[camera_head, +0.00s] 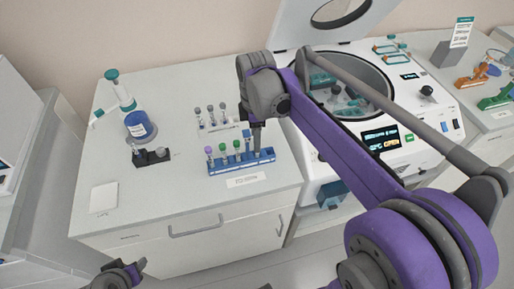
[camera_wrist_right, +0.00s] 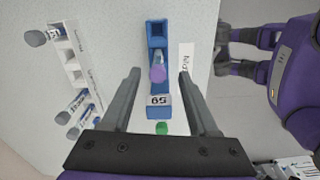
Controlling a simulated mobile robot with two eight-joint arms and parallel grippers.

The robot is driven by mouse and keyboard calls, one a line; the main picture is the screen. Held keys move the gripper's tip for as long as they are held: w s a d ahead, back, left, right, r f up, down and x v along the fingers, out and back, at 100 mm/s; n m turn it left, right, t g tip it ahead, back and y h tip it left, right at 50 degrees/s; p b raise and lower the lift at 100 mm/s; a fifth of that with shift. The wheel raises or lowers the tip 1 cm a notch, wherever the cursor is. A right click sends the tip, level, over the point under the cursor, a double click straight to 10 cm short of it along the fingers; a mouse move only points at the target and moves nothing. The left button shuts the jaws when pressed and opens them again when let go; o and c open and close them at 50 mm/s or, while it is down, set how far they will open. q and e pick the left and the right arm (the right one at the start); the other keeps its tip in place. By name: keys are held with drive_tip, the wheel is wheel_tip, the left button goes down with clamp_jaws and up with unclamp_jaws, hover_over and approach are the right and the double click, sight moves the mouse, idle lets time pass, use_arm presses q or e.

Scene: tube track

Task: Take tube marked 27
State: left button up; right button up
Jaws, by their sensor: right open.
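I cannot read a 27. Part of my left arm shows at the bottom left; its fingers are unclear.
A white rack (camera_wrist_right: 72,75) with grey-capped tubes stands beside the blue rack. An open centrifuge (camera_head: 385,150) stands right. The bench's front left is mostly clear.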

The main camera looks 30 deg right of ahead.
wheel_tip(320, 180, down, 4)
drive_tip(key=shift+w+d+f, duration=0.1)
drive_tip(key=shift+d+f, duration=0.05)
drive_tip(key=shift+f, duration=0.1)
drive_tip(key=shift+c, duration=0.2)
clamp_jaws()
